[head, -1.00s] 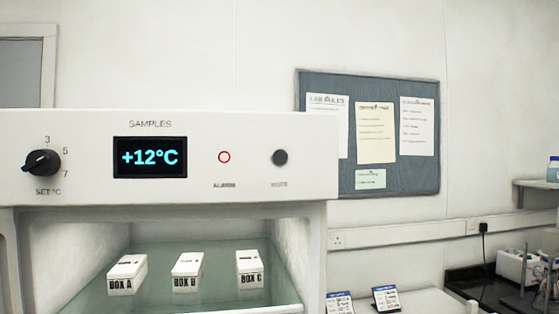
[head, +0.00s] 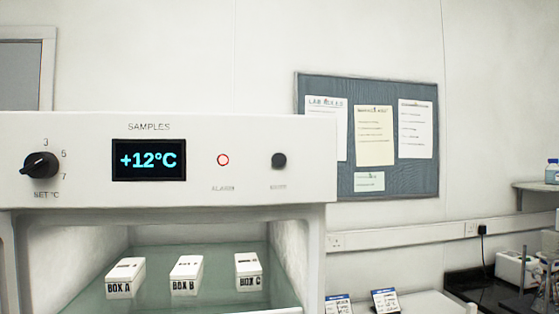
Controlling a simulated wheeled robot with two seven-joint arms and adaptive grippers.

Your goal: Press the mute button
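The mute button (head: 279,160) is a small dark round knob at the right of the white control panel (head: 230,130). The label under it is blurred. To its left is the alarm light (head: 223,160), a red ring with a pale centre. The display (head: 149,160) reads +12°C in cyan under the word SAMPLES. A black dial (head: 40,164) marked SET °C sits at the panel's left, with 3, 5 and 7 around it. Neither of my grippers is in view, and nothing touches the button.
Below the panel is an open compartment with a glass shelf (head: 220,285) holding BOX A (head: 125,278), BOX B (head: 186,276) and BOX C (head: 249,271). A notice board (head: 396,180) hangs on the wall behind. The space in front of the panel looks clear.

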